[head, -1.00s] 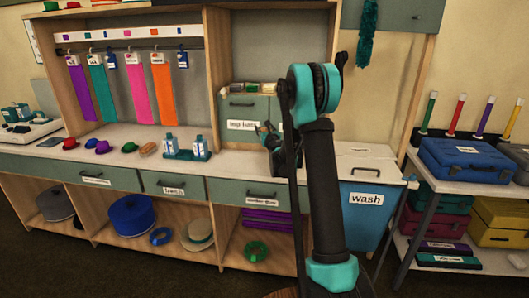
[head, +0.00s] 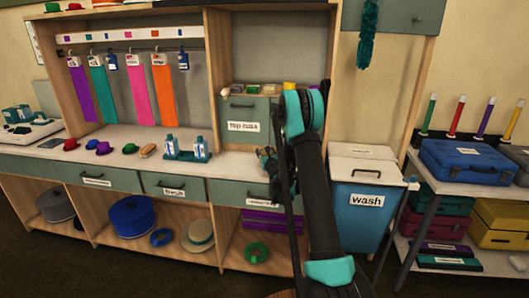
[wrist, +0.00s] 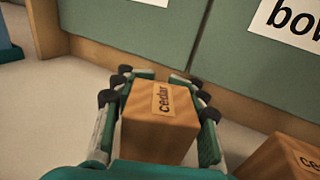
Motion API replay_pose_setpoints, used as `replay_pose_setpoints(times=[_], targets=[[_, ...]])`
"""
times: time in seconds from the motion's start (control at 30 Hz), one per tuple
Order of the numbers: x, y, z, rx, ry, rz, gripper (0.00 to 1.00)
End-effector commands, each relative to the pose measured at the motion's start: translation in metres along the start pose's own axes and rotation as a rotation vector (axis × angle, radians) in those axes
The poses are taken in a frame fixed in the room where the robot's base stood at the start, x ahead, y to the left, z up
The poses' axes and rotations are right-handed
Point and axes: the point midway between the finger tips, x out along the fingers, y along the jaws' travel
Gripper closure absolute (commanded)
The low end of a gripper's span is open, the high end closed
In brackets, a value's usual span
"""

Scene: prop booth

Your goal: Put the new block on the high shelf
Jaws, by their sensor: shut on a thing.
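In the wrist view, my gripper (wrist: 155,80) is shut on an orange-brown wooden block (wrist: 155,135) with a "cedar" label on it. A second block (wrist: 285,160) with a partly cut-off "ce..." label sits at the lower right, apart from the held one. In the head view, my gripper (head: 268,162) is over the right end of the counter, partly behind my arm. The held block cannot be made out there. A raised shelf (head: 238,96) on top of the green drawers bears several small blocks or bars.
The white counter (head: 118,134) carries hats, a brush and a teal rack of bottles (head: 187,150). The blue "wash" bin (head: 362,207) stands right of the counter. A table with a blue case (head: 462,162) is farther right. Green drawer fronts (wrist: 250,80) stand close before my gripper.

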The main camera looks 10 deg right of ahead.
Motion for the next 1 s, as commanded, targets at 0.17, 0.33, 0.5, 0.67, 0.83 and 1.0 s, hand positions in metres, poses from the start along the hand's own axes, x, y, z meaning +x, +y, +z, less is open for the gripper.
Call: replay_pose_setpoints(times=[0.17,0.33,0.5,0.67,0.83,1.0], targets=[[0.0002,0.0,-0.0019,0.0,0.0,0.0,1.0],[0.0002,0.0,-0.0024,0.0,0.0,0.0,0.49],[0.0002,0.0,-0.0023,0.0,0.0,0.0,0.37],[0.0002,0.0,-0.0022,0.0,0.0,0.0,0.37],[0.0001,0.0,0.0004,0.0,0.0,0.0,0.37],[-0.0005,0.0033,0.0005,0.0,0.0,0.001,0.37]])
